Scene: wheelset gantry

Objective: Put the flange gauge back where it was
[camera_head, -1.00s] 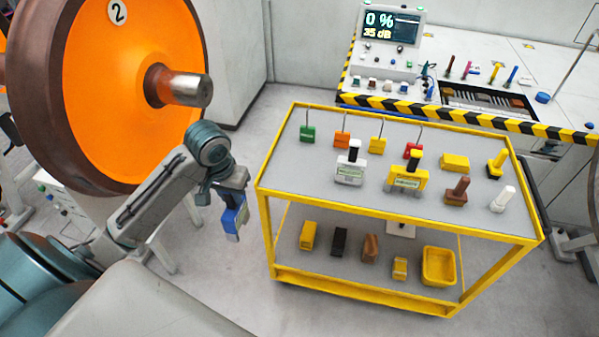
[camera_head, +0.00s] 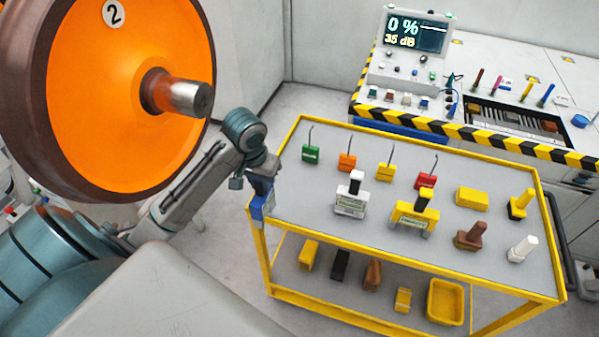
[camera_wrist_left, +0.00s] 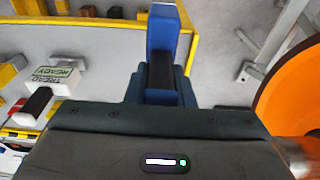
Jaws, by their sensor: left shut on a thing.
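The blue flange gauge (camera_head: 261,206) is in my left gripper (camera_head: 262,180), at the left edge of the yellow trolley (camera_head: 385,263). In the left wrist view the blue gauge (camera_wrist_left: 162,38) stands out in front of the gripper (camera_wrist_left: 160,90), with a dark part along its middle. My left gripper is shut on it, and its fingertips are mostly hidden. In the head view the gauge overlaps the trolley's left corner; I cannot tell whether they touch. My right gripper is not in view.
The trolley top holds a white block with a black handle (camera_head: 351,200), a yellow one (camera_head: 414,213), several hooked tags, a brown stamp (camera_head: 470,237) and a white stamp (camera_head: 522,249). The top's front left is bare. An orange wheel (camera_head: 130,100) stands left; a console (camera_head: 415,50) stands behind.

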